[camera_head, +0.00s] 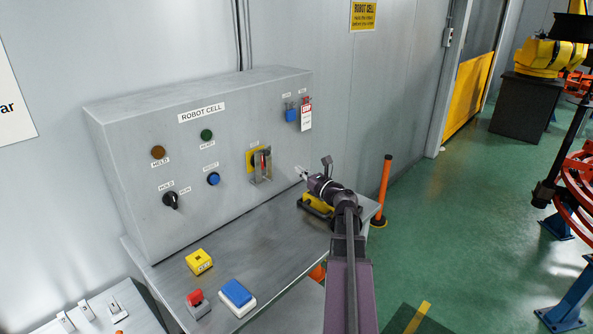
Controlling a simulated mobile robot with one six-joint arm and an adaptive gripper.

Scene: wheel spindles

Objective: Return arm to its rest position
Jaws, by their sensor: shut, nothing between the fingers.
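My arm reaches up from the bottom of the view toward a grey control panel labelled ROBOT CELL (250,120). My gripper (301,172) is at the end of the arm, shut and empty, just in front of the panel's lower right part. I cannot tell whether the fingertips touch the panel. A yellow and black object (318,205) on the metal shelf is partly hidden behind the arm.
The metal shelf (235,255) holds a yellow box (199,262), a red-topped block (196,302) and a blue-topped block (237,296). An orange post (384,185) stands right of the shelf. Green floor (460,220) is open to the right. Red and blue machinery (575,190) stands at the right edge.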

